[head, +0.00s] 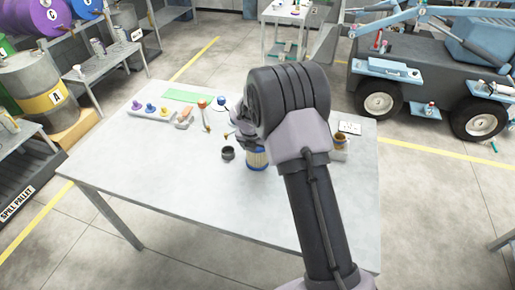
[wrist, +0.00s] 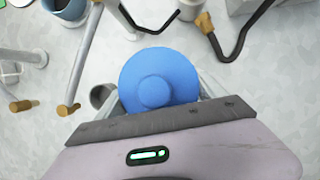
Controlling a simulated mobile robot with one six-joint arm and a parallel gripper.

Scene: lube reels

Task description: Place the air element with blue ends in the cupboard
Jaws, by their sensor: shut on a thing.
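The air element with blue ends (head: 257,160) is a pale, pleated cylinder, upright over the middle of the worktable in the head view. In the wrist view I look down on its round blue end cap (wrist: 158,75), which has a raised knob. My gripper (wrist: 160,100) is shut around it, with a finger showing on either side. In the head view my gripper (head: 246,140) is largely hidden by my arm. I cannot tell whether the element's lower end touches the table. I cannot make out the cupboard in either view.
The grey worktable (head: 185,190) is clear at its front left. A small dark cup (head: 228,154) stands just left of the element. Coloured-top items (head: 150,108), a green mat (head: 180,96) and hand tools lie farther back. An amber container (head: 340,142) stands right of my arm.

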